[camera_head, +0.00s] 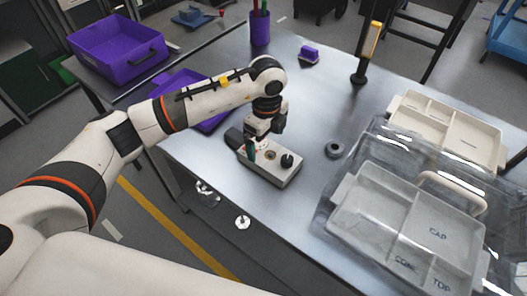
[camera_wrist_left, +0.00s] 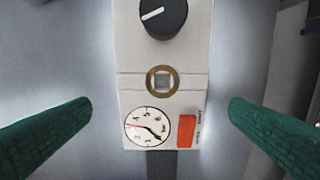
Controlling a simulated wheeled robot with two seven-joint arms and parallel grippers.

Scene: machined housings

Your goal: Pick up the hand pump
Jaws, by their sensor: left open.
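The only pump-like thing is a pale box-shaped unit (camera_head: 283,176) on the grey table, which I take for the hand pump. It has a black knob and a brass-ringed port. In the left wrist view the unit (camera_wrist_left: 190,57) also shows a round dial gauge and an orange-red switch. A dark part extends from its gauge end. My left gripper (camera_head: 256,146) is over this end, pointing down. In the left wrist view its green fingers (camera_wrist_left: 160,122) are open, one on each side of the gauge end, with gaps. Nothing is held. My right gripper is not in view.
A dark ring-shaped part (camera_head: 334,149) lies right of the unit. A clear-lidded case with grey compartments (camera_head: 375,205) fills the table's right side, a beige tray (camera_head: 470,127) behind it. A purple bin (camera_head: 207,122) is partly behind my left arm. A lamp post (camera_head: 359,77) stands at the back.

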